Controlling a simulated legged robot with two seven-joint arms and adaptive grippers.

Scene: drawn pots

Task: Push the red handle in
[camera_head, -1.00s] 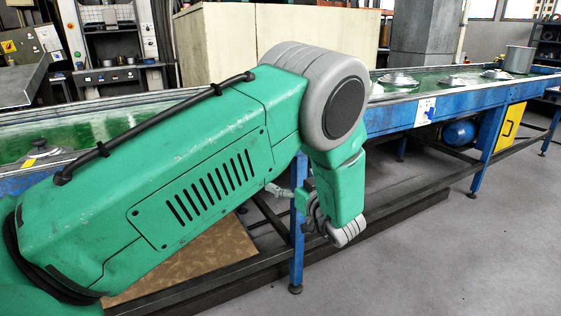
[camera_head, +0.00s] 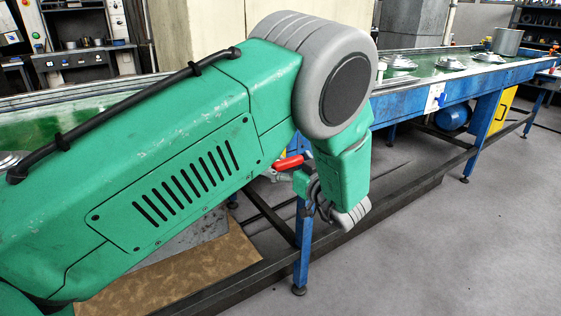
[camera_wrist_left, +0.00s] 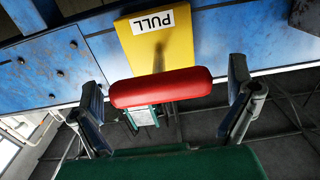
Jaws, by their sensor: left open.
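The red handle (camera_wrist_left: 160,87) is a rounded horizontal bar on a metal stem in front of a yellow plate (camera_wrist_left: 158,45) marked PULL, shown upside down in the left wrist view. In the head view, part of the red handle (camera_head: 288,162) shows just left of my green forearm. My left gripper (camera_wrist_left: 165,78) is open, with one finger on each side of the handle and gaps visible between fingers and bar. I cannot tell its exact depth from the handle. My right gripper is out of view.
A long blue-framed table (camera_head: 408,99) with a green top runs across the scene. A metal pot (camera_head: 506,41) and several lids stand on its far right. A blue table leg (camera_head: 302,250) stands below my wrist. Grey floor at the lower right is clear.

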